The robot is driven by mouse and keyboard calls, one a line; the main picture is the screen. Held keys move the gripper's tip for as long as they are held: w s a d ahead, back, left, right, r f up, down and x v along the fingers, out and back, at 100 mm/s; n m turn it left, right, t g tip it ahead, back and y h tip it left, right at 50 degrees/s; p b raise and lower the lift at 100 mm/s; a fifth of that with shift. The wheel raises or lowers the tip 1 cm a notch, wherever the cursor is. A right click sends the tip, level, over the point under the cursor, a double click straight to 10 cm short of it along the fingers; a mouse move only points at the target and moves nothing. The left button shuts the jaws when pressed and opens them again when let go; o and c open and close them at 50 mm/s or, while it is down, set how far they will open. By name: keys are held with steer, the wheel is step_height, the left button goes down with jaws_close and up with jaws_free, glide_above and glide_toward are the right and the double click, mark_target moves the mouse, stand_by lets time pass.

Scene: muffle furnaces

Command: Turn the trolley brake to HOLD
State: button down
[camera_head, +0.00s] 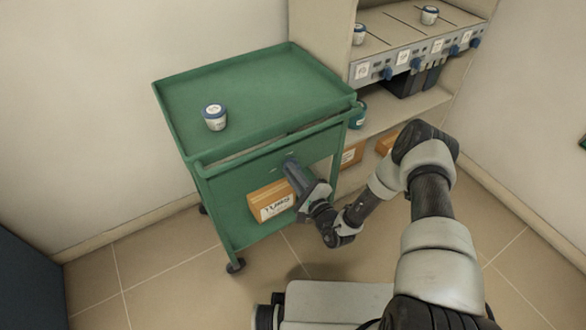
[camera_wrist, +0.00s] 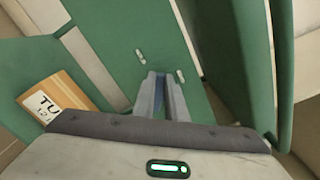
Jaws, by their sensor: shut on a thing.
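The green trolley (camera_head: 262,85) stands against the wall, left of the shelving. My gripper (camera_head: 290,163) reaches its front panel below the top tray. In the wrist view my gripper (camera_wrist: 160,95) is shut on a narrow blue piece (camera_wrist: 159,84), apparently the brake handle. The fingers hide most of it. Two small pale labels show on the green panel, one up and left of the fingertips (camera_wrist: 139,55) and one to the right (camera_wrist: 181,76). Their writing is too small to read, so I cannot tell which is HOLD or where the handle points.
A white jar with a blue band (camera_head: 214,117) stands on the trolley's top tray. A cardboard box marked TUBES (camera_head: 271,201) sits on its lower shelf, beside my gripper. The shelving (camera_head: 400,115) at right holds jars, blue knobs and boxes. The floor left of the trolley is clear.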

steer(key=n, duration=0.1)
steer(key=n+p, duration=0.1)
steer(key=n, duration=0.1)
steer(key=shift+s+a+f+n, duration=0.15)
steer(key=shift+f+n, duration=0.15)
steer(key=shift+f, duration=0.05)
steer(key=shift+f+n, duration=0.2)
steer(key=shift+n, duration=0.65)
steer(key=shift+f+n, duration=0.2)
steer(key=shift+n, duration=0.65)
steer(key=c, duration=1.8)
jaws_free()
steer(key=p+v, duration=0.3)
steer(key=v, duration=1.4)
steer(key=shift+s, duration=0.2)
